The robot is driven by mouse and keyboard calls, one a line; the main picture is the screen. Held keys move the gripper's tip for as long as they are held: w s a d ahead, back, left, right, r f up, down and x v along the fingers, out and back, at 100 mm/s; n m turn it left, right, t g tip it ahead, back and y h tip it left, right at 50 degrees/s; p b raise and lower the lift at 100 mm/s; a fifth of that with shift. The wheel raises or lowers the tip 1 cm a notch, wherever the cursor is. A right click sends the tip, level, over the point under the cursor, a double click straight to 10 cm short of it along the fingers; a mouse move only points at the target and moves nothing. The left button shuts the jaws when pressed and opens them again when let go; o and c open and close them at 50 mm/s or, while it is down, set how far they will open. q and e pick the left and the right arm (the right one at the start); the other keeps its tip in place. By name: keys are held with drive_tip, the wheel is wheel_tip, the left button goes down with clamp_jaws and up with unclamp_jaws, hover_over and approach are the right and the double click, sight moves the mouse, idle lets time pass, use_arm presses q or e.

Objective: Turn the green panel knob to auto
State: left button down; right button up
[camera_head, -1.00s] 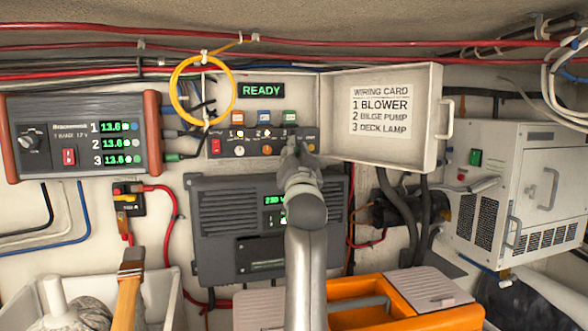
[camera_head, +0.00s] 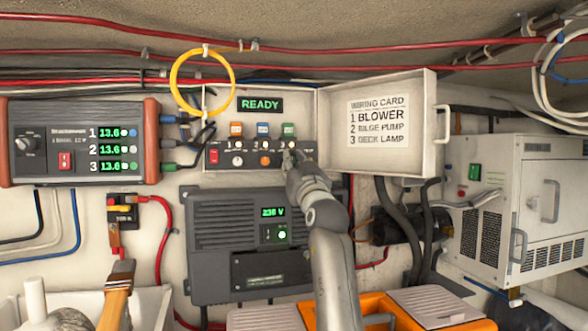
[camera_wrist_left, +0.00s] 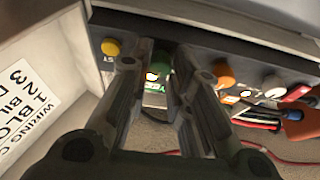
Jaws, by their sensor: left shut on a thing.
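The control panel (camera_head: 222,150) on the back wall carries a white knob (camera_head: 237,161) and an orange knob (camera_head: 265,160). The place of the green knob, below the green tag (camera_head: 288,129), is covered by my left gripper (camera_head: 291,157) in the head view. In the left wrist view, the gripper's two fingers (camera_wrist_left: 162,55) reach the panel between the yellow button (camera_wrist_left: 110,48) and the orange knob (camera_wrist_left: 224,75). They are shut on the green knob, which is mostly hidden in shadow between them. Its pointer direction cannot be read. My right gripper is in neither view.
A READY display (camera_head: 260,105) is lit above the panel. The open lid with the wiring card (camera_head: 378,118) stands close on the right. A yellow cable loop (camera_head: 175,88) hangs at upper left. A grey inverter box (camera_head: 215,235) is below, an orange toolbox (camera_head: 372,304) lower right.

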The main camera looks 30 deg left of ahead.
use_arm(q)
drive_tip(key=c, duration=1.3)
unclamp_jaws()
drive_tip(key=shift+d, duration=0.1)
drive_tip(key=shift+c, duration=0.2)
wheel_tip(320, 180, up, 10)
